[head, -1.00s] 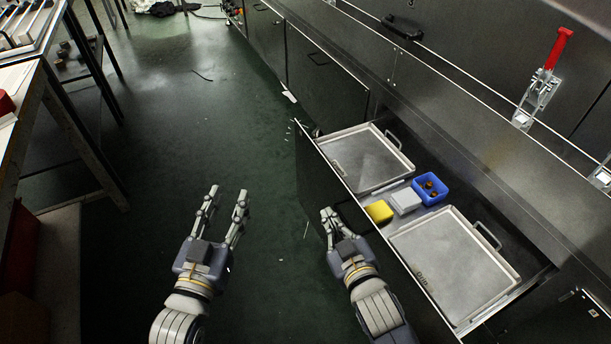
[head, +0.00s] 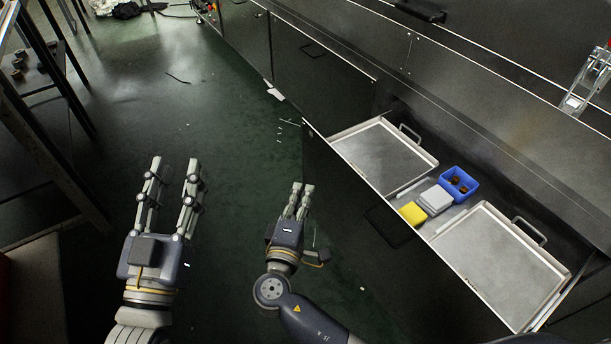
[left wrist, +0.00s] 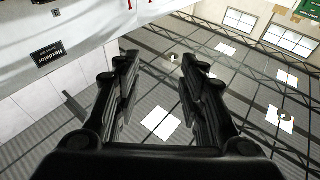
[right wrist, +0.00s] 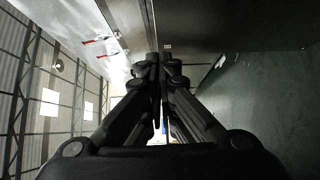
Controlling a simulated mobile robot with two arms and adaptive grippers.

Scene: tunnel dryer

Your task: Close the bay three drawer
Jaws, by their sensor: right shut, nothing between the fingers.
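The drawer (head: 340,185) stands pulled out of the dark machine front in the head view. Its black front panel faces left and carries a dark handle (head: 388,227). My left gripper (head: 175,165) is open and empty, farther left over the floor. No bay number is readable.
Closed dark panels (head: 320,75) line the machine beyond the drawer. A metal latch (head: 588,85) is at the upper right. A dark-legged table (head: 45,150) stands at the left. The green floor (head: 215,120) between is mostly clear, with small scraps near the machine.

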